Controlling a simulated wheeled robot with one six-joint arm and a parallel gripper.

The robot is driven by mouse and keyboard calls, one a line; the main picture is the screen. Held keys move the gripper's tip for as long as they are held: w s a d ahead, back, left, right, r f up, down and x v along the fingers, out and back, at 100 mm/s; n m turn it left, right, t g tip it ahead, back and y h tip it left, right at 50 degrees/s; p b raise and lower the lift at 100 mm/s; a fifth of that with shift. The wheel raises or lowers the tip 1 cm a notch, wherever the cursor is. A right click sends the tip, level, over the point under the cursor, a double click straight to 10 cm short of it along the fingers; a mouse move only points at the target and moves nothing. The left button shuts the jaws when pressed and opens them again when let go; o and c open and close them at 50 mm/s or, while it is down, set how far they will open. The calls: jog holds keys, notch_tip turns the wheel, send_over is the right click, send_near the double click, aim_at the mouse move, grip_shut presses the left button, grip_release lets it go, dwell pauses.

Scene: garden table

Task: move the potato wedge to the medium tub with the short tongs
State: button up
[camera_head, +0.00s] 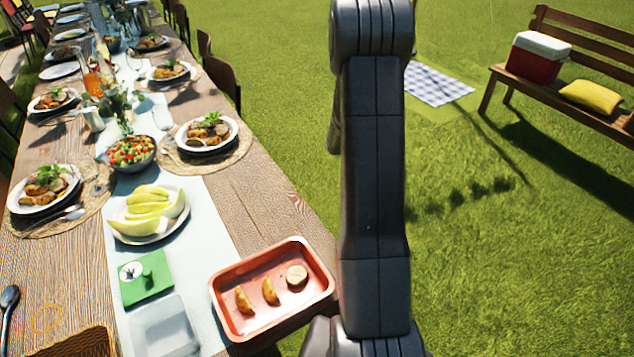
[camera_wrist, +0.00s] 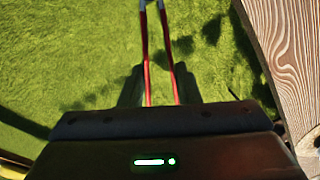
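A salmon-red tray (camera_head: 222,290) at the table's right edge holds two golden wedges, a left one (camera_head: 244,300) and a middle one (camera_head: 270,291), and a pale round piece (camera_head: 297,275). A clear, pale tub (camera_head: 165,325) stands left of the tray; I cannot tell whether it is the medium one. In the wrist view my gripper (camera_wrist: 158,88) is shut on the short tongs (camera_wrist: 147,65), with its dark fingers on either side of their two red arms. The arms stand apart with nothing visible between them. The tongs hang over grass, beside the table edge.
A plate of melon slices (camera_head: 150,212) and a salad bowl (camera_head: 131,152) stand farther back. A wicker basket (camera_head: 78,345) is at the bottom left. The wooden table's edge (camera_wrist: 290,60) shows at right in the wrist view.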

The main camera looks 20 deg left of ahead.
jog(key=s+d+f+m, duration=0.1)
jog(key=d+f+m, duration=0.1)
jog(key=d, duration=1.1)
jog(key=shift+f+m, duration=0.4)
jog(key=shift+m, duration=0.1)
jog(key=shift+s, duration=0.1)
